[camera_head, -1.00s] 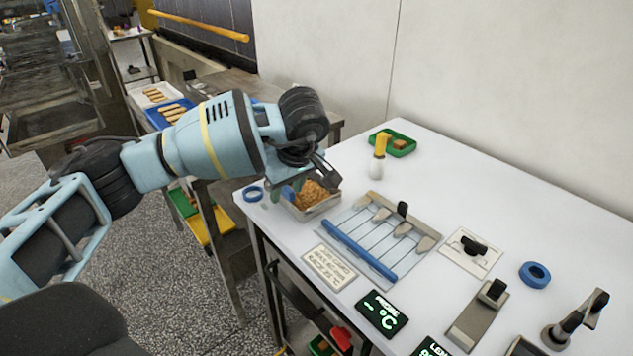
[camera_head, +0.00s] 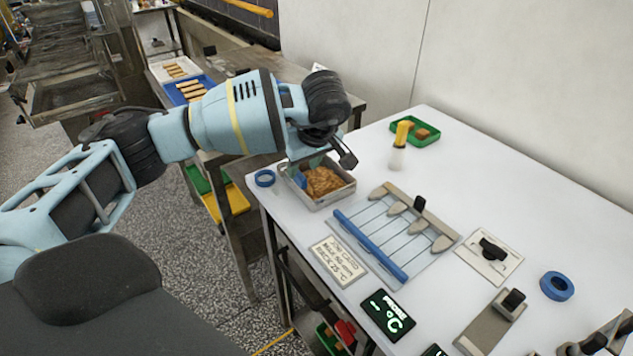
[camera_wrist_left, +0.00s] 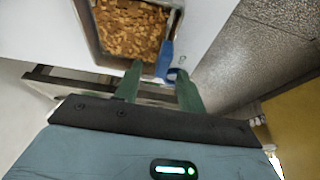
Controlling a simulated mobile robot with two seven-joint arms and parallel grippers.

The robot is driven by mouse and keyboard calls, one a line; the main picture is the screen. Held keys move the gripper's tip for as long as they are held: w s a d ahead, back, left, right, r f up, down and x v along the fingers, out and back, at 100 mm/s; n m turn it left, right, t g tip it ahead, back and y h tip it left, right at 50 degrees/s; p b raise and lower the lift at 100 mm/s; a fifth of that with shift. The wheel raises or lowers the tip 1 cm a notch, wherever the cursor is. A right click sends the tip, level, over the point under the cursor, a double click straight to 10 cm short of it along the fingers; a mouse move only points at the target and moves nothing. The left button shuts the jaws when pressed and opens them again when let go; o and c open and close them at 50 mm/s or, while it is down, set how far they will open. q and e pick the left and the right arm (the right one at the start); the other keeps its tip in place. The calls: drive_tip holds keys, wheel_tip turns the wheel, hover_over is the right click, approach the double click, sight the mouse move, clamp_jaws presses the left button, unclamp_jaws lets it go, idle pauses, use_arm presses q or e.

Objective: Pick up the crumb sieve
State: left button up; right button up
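A metal tray of brown crumbs (camera_head: 348,188) stands at the table's near left corner. A blue piece (camera_wrist_left: 165,58) sits at its edge, probably the crumb sieve's handle; I cannot make out the rest of the sieve. The blue piece also shows in the head view, partly hidden by my gripper. My left gripper (camera_head: 308,166) is over the back left part of the tray. In the left wrist view its two green fingers (camera_wrist_left: 157,74) are apart, with the blue piece between and just beyond their tips. Nothing appears gripped. My right gripper is not in view.
A label card (camera_head: 338,261) and display (camera_head: 387,315) lie in front.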

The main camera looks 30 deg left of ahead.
sight(299, 174)
use_arm(q)
drive_tip(key=shift+s+x, duration=0.15)
drive_tip(key=shift+x, duration=1.05)
drive_tip(key=shift+s+x, duration=0.1)
drive_tip(key=shift+x, duration=1.05)
clamp_jaws()
